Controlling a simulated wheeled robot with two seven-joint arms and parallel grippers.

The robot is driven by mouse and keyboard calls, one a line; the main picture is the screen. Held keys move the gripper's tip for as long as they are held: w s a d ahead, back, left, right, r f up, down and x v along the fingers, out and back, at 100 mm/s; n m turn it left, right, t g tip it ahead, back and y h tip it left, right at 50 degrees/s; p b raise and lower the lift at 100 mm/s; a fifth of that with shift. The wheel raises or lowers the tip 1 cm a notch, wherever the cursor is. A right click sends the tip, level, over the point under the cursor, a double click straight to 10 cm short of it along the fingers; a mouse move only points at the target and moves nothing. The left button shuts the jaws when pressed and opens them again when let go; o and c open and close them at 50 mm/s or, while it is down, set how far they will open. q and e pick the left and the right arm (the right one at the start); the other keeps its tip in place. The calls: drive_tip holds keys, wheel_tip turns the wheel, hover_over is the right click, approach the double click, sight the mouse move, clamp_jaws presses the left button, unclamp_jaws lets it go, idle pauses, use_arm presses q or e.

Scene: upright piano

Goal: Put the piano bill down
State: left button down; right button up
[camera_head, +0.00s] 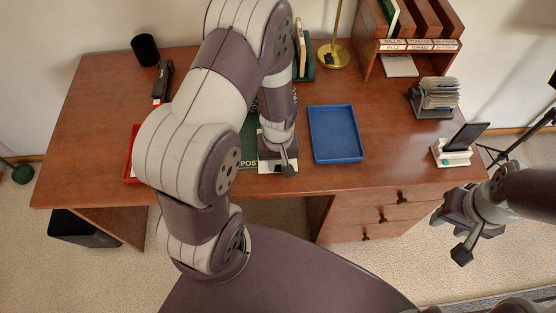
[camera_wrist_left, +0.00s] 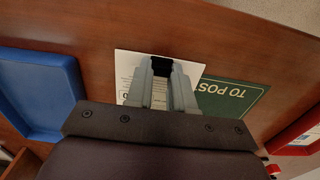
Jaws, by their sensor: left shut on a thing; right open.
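The piano bill, a white sheet or envelope with small print (camera_wrist_left: 125,66), is between the fingers of my left gripper (camera_wrist_left: 165,75). In the head view my left gripper (camera_head: 287,170) is low over the front middle of the desk, shut on the bill (camera_head: 267,167). The bill overlaps the right part of a green mat marked "TO POST" (camera_wrist_left: 230,98); I cannot tell whether it touches the surface. My arm hides much of the mat (camera_head: 247,160) in the head view. My right gripper (camera_head: 452,232) is open and empty, off the desk's front right.
A blue tray (camera_head: 335,133) lies right of the bill, and a red tray (camera_head: 131,155) lies left, partly hidden by my arm. A labelled wooden rack (camera_head: 410,45), card file (camera_head: 436,97) and phone stand (camera_head: 455,152) stand at the right. A stapler (camera_head: 162,83) and black cup (camera_head: 145,50) stand back left.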

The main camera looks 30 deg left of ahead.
use_arm(q)
drive_tip(key=c, duration=1.4)
unclamp_jaws()
drive_tip(key=shift+f, duration=0.15)
drive_tip(key=o, duration=0.4)
drive_tip(key=s+r+m, duration=0.1)
drive_tip(key=r+m, duration=0.1)
drive_tip(key=r, duration=0.4)
drive_tip(key=s+d+r+m+t+p, duration=0.1)
drive_tip(key=r+m, duration=0.1)
drive_tip(key=r, duration=0.3)
drive_tip(key=s+d+r+m, duration=0.1)
drive_tip(key=s+r+m, duration=0.1)
drive_tip(key=r, duration=0.4)
drive_tip(key=shift+s+d+r+m, duration=0.1)
drive_tip(key=shift+d+r+m, duration=0.15)
drive_tip(key=shift+r+m, duration=0.05)
